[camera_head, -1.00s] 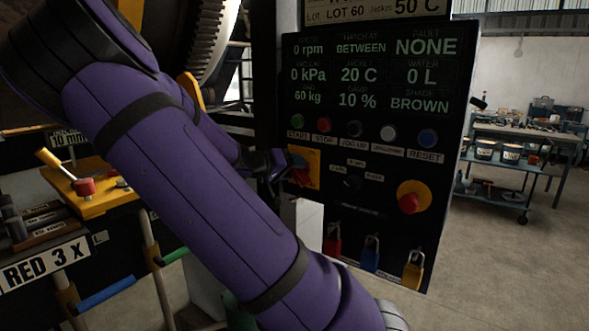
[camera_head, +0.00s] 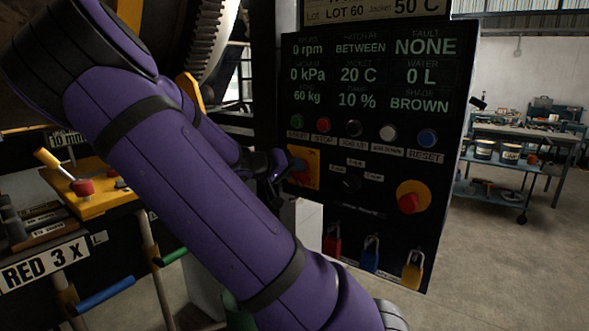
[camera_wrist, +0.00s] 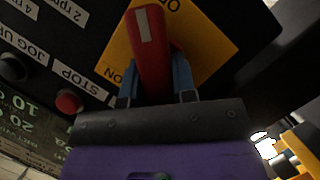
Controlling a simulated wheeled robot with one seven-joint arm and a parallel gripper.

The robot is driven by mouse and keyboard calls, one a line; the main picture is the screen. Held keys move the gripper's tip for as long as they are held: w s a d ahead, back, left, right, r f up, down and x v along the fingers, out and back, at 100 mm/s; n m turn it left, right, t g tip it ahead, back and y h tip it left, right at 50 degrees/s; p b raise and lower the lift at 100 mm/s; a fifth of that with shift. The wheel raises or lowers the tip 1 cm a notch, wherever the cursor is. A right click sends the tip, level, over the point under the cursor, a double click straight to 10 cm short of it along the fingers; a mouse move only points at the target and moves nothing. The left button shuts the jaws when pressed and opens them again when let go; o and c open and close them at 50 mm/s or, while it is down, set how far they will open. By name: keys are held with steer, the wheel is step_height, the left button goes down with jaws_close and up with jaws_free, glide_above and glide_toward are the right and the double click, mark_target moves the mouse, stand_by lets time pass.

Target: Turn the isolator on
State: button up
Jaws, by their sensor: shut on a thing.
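The isolator is a yellow plate (camera_head: 313,164) with a red handle on the left edge of the black control panel. In the wrist view the yellow plate (camera_wrist: 207,38) fills the upper middle. The red handle (camera_wrist: 150,45), with a pale stripe near its upper end, stands out across it. "ON" is printed to the handle's lower left, and a partly cut-off "OF" label is at the upper right. My gripper (camera_wrist: 155,82) is shut on the red handle, one blue finger on each side. In the head view my gripper (camera_head: 284,168) hides part of the plate and most of the handle.
A row of buttons (camera_head: 354,129) lies just above the isolator. A red knob on a yellow disc (camera_head: 413,197) sits to its right. Several padlocks (camera_head: 371,253) hang below. A yellow-topped stand (camera_head: 95,200) is at left. Open floor lies to the right of the panel.

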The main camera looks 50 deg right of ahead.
steer(key=n, duration=0.1)
steer(key=n+g+h, duration=0.1)
steer(key=n, duration=0.1)
steer(key=shift+w+f+n, duration=0.15)
steer(key=shift+n, duration=0.15)
steer(key=n+g+h, duration=0.1)
steer(key=n, duration=0.3)
steer(key=shift+f+h, duration=0.15)
steer(key=shift+h, duration=0.25)
steer(key=n, duration=0.2)
steer(key=n+h, duration=0.1)
steer(key=n, duration=0.1)
steer(key=shift+f+n+h, duration=0.2)
steer(key=shift+n+h, duration=0.1)
steer(key=shift+f+n+t+h, duration=0.1)
steer(key=shift+n+t+h, duration=0.25)
steer(key=shift+n, duration=0.75)
steer(key=shift+n+t+h, duration=0.15)
steer(key=shift+n+h, duration=0.3)
steer(key=shift+n, duration=0.65)
steer(key=shift+s, duration=0.2)
steer(key=o, duration=0.9)
steer(key=shift+a, duration=0.1)
steer(key=v, duration=1)
steer(key=shift+a+f, duration=0.2)
steer(key=shift+a, duration=0.1)
